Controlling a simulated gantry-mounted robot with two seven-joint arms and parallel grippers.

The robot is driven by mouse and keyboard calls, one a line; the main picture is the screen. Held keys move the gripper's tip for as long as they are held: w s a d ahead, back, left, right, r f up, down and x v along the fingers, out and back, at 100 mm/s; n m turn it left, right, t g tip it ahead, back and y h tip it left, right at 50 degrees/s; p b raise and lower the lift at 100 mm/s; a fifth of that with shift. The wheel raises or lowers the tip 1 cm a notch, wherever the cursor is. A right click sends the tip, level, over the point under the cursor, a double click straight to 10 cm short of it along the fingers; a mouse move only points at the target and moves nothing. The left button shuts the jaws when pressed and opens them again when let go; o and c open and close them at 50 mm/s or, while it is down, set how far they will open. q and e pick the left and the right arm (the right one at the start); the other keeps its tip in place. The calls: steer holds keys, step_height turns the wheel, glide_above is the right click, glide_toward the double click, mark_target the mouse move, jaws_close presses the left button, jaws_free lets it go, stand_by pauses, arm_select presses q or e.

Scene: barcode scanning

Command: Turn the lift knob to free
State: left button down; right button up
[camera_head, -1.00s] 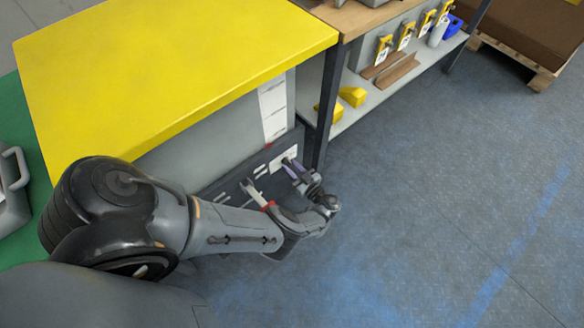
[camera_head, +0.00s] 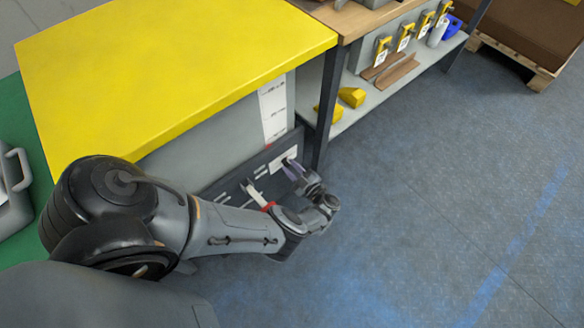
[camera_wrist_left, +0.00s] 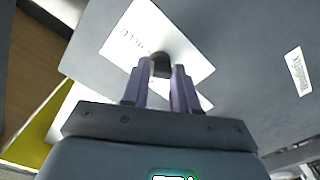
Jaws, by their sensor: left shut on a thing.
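The lift knob (camera_wrist_left: 161,64) is a small dark knob on a white label plate (camera_wrist_left: 120,42) in the left wrist view. My left gripper (camera_wrist_left: 160,74) has its two purple-grey fingers shut on the knob, one on each side. The print on the plate is too blurred to read fully. In the head view, my left gripper (camera_head: 287,171) reaches the dark front panel (camera_head: 232,187) below the yellow-topped cabinet, and the fingers hide the knob there. The white plate (camera_head: 284,158) shows just behind them. My right gripper is not in view.
A pale lever with a red collar (camera_head: 256,194) stands out from the panel, close to my left wrist. A dark table leg (camera_head: 322,125) is just right of the plate. The yellow cabinet top (camera_head: 170,65) is above. The blue-grey floor (camera_head: 430,210) at right is clear.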

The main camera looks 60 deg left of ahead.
arm_select(q)
steer(key=n, duration=0.5)
steer(key=shift+n, duration=0.3)
steer(key=n, duration=0.4)
steer(key=shift+n, duration=0.9)
steer(key=c, duration=0.9)
jaws_free()
steer(key=shift+o, duration=0.2)
